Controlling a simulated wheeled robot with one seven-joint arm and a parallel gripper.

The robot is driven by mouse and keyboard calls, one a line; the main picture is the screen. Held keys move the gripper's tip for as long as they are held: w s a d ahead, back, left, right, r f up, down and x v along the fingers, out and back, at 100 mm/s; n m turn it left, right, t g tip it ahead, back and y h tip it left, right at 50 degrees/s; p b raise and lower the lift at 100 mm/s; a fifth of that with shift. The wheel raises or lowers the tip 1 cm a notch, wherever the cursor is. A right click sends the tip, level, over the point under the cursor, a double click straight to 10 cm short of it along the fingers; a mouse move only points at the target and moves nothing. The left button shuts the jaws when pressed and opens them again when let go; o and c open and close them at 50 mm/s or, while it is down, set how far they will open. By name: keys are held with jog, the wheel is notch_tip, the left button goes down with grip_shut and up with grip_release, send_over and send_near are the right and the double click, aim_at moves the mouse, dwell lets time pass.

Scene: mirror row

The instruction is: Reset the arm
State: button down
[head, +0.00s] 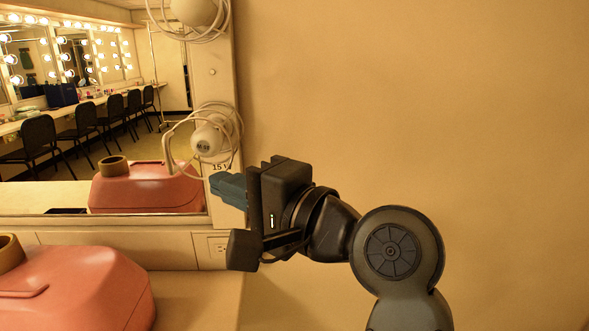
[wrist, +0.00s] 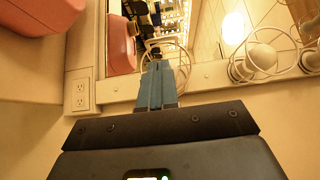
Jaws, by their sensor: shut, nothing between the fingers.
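My gripper (head: 216,183) is held up in front of the mirror's right edge in the head view. Its blue fingers are shut with nothing between them, and point left toward the mirror. In the wrist view the shut fingers (wrist: 158,72) point up the picture toward the mirror (wrist: 205,60). My arm comes in from the lower right and is bent at the elbow. The fingertips appear close to the mirror frame; I cannot tell the exact gap.
A salmon-pink case (head: 85,285) with a brown cap stands on the counter (head: 195,300) at lower left, its reflection in the mirror (head: 60,195). A caged bulb (head: 208,138) sits just above my gripper. An outlet (wrist: 80,95) is below the mirror. The right wall (head: 420,100) is bare.

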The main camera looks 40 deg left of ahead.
jog(key=w+d+f+m+t+h, duration=0.25)
jog(key=d+f+t, duration=0.25)
jog(key=d+f, duration=0.55)
jog(key=w+d+f+m+t+h, duration=0.1)
jog(key=d+f+m+t+h, duration=0.3)
jog(key=d+f, duration=0.65)
jog(key=s+d+f+n+t+h, duration=0.25)
jog(key=s+d+f, duration=0.3)
jog(key=d, duration=0.45)
jog(key=s+d+f+t+h, duration=0.3)
jog(key=s+d+h, duration=0.3)
jog(key=s+d, duration=0.7)
jog(key=s+d+r+n+h, duration=0.1)
jog(key=s+d+r+n, duration=0.1)
jog(key=s, duration=0.4)
jog(key=s+d+r+n+h, duration=0.2)
jog(key=s+d+r, duration=0.2)
jog(key=s, duration=0.1)
jog(key=shift+s+d+r, duration=0.3)
jog(key=shift+s+d, duration=0.05)
jog(key=shift+a, duration=0.1)
